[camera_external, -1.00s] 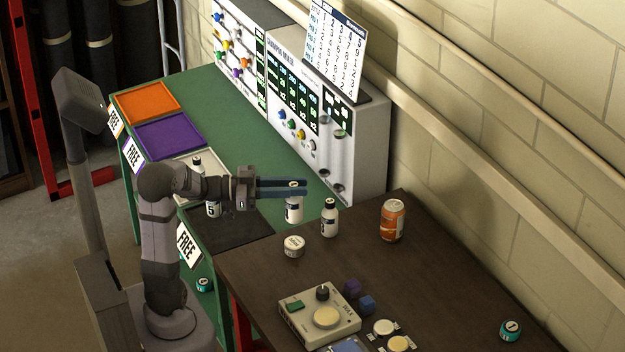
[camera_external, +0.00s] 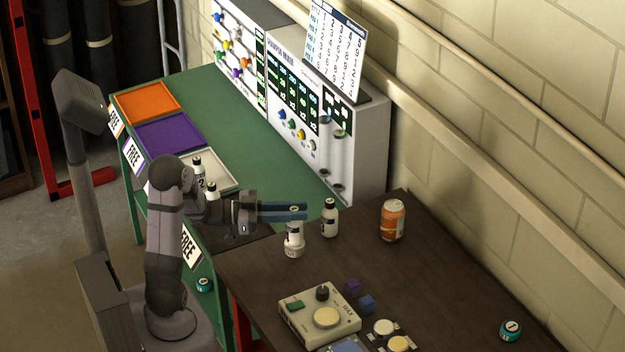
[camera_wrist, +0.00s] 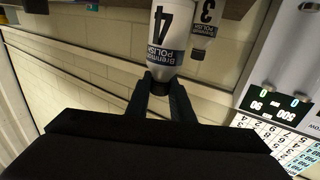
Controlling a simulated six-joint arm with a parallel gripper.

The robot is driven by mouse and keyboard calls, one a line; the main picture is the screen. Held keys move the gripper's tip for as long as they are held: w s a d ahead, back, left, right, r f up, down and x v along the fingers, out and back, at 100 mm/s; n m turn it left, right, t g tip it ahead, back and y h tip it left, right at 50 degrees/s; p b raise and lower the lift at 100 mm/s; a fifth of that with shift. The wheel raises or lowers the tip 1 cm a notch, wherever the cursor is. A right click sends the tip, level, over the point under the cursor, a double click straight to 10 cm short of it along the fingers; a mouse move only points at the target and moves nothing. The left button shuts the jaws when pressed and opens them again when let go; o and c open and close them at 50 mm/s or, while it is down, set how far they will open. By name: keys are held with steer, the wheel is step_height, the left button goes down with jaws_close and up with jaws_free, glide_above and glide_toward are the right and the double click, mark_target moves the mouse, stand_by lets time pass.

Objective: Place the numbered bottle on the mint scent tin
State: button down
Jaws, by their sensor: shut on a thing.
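The white bottle numbered 4 (camera_wrist: 168,38), labelled POLISH, has its dark cap between my fingers in the wrist view. My gripper (camera_external: 304,212) is shut on that cap. In the external view the bottle (camera_external: 294,230) hangs upright below the fingers.
Bottle 3 (camera_external: 329,220) stands close to the right, also seen in the wrist view (camera_wrist: 205,32). An orange can (camera_external: 392,221) is farther right. A scale (camera_external: 318,312) and small cubes (camera_external: 367,304) lie in front. A teal tin (camera_external: 510,330) stands at far right. Bottles stand on the pale tray (camera_external: 222,178).

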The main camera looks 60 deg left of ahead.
steer(key=c, duration=1.6)
jaws_free()
steer(key=shift+f, duration=0.1)
steer(key=shift+o, duration=0.2)
steer(key=shift+a, duration=0.1)
steer(key=b+v, duration=0.2)
steer(key=v, duration=1)
steer(key=shift+w, duration=0.1)
